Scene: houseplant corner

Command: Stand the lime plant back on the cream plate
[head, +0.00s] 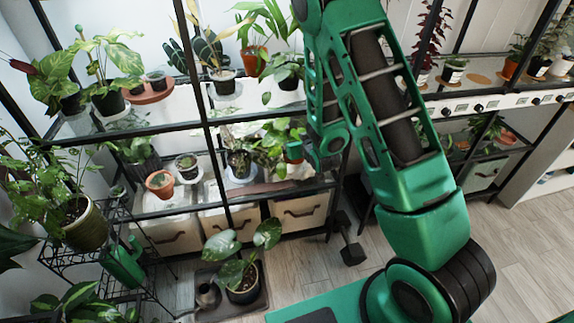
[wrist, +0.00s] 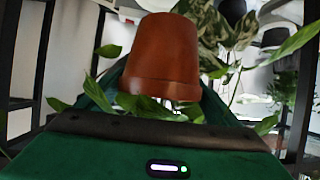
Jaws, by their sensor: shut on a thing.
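My gripper (head: 296,150) reaches in at the middle shelf, with its jaws partly hidden behind leaves. In the wrist view it is shut on a terracotta pot (wrist: 160,55) standing out between its fingers. The pot's wide end is at the bottom of that picture, with green leaves (wrist: 100,97) beyond it. In the head view the lime plant's leaves (head: 270,143) appear just left of my gripper; I cannot tell its tilt. I cannot pick out the cream plate for certain; a pale plate (head: 243,180) lies under a dark-potted plant to the left.
Black shelf posts (head: 213,120) and rails frame the space around my gripper. A small terracotta pot (head: 160,184) stands on the shelf at left. Drawer boxes (head: 300,212) are below.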

